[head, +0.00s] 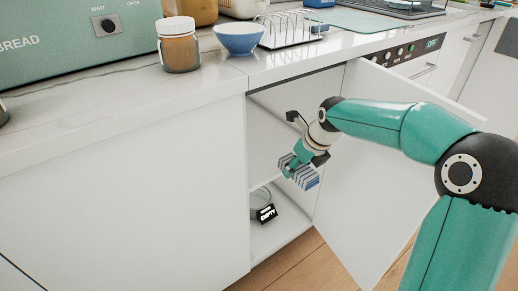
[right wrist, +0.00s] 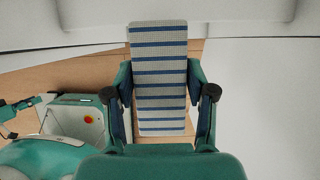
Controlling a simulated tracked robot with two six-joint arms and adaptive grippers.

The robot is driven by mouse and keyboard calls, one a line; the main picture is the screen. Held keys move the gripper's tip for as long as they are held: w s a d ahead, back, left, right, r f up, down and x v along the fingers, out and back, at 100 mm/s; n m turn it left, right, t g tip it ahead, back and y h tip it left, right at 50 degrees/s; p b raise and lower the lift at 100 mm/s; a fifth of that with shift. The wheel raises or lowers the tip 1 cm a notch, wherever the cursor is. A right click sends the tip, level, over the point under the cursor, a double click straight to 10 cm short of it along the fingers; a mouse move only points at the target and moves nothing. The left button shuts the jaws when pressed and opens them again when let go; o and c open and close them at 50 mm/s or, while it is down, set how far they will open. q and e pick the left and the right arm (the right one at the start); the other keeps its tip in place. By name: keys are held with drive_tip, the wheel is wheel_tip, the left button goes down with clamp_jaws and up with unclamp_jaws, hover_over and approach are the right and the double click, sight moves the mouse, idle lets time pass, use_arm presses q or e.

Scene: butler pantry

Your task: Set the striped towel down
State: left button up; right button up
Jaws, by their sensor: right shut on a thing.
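The striped towel (head: 304,176), grey-white with blue stripes, is folded into a flat block. My right gripper (head: 291,166) is shut on it inside the opening of the low cupboard (head: 270,240), above its floor and clear of it. In the right wrist view the towel (right wrist: 160,60) stands out between the two fingers of the right gripper (right wrist: 158,95), its stripes running across. My left gripper is not in view in the head view.
A round glass container (head: 260,198) and a small black sign (head: 266,214) stand inside the cupboard. Its white door (head: 375,190) is open at the right, beside my right arm. A jar (head: 179,50), a blue bowl (head: 240,38) and a rack (head: 290,30) stand on the counter above.

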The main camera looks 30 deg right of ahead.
hover_over(258, 153)
drive_tip(key=s, duration=0.1)
wheel_tip(258, 153, down, 4)
drive_tip(key=b, duration=0.2)
drive_tip(key=shift+r+b, duration=0.1)
drive_tip(key=shift+b, duration=0.25)
drive_tip(key=shift+r, duration=0.1)
drive_tip(key=o, duration=1.1)
drive_tip(key=shift+o, duration=0.2)
